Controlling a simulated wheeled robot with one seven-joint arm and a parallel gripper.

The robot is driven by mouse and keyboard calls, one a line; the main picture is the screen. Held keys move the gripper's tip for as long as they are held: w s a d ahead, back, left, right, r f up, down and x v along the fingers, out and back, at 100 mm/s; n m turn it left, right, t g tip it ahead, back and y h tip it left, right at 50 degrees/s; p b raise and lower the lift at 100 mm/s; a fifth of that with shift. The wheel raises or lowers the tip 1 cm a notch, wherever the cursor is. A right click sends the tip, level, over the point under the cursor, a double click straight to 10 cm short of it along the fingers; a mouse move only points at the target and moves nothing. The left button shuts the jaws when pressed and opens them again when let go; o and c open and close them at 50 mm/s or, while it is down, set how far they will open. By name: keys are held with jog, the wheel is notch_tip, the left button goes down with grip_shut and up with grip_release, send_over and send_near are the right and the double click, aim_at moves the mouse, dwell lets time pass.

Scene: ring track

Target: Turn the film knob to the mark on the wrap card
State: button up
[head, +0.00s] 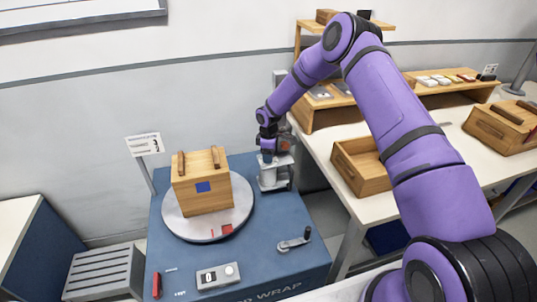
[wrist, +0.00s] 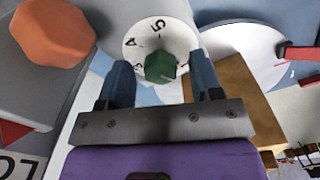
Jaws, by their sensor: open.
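The wrap card (head: 144,144) stands on a post behind the blue wrap machine (head: 257,231). It shows a large dark figure that looks like a 3, with small unreadable text. The green film knob (wrist: 160,67) sits on a white dial (wrist: 161,28) whose numbers include 4 and 5. My gripper (wrist: 161,79) is open, its two blue fingers on either side of the knob with gaps visible. I cannot tell the knob's setting. In the head view my gripper (head: 267,156) is at the grey film unit (head: 274,176), and the knob is hidden.
A wooden box (head: 203,187) with a blue square stands on the round turntable (head: 180,224). A crank (head: 294,240) and a control panel (head: 218,276) reading 0 are in front. An orange knob (wrist: 55,30) is near the dial. A bench with wooden trays (head: 363,168) stands to the right.

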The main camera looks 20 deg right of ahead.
jog(key=c, duration=0.9)
jog(key=shift+m, duration=0.5)
jog(key=m, duration=0.4)
jog(key=shift+m, duration=0.3)
jog(key=m, duration=0.6)
jog(key=shift+m, duration=0.3)
jog(key=o, duration=0.9)
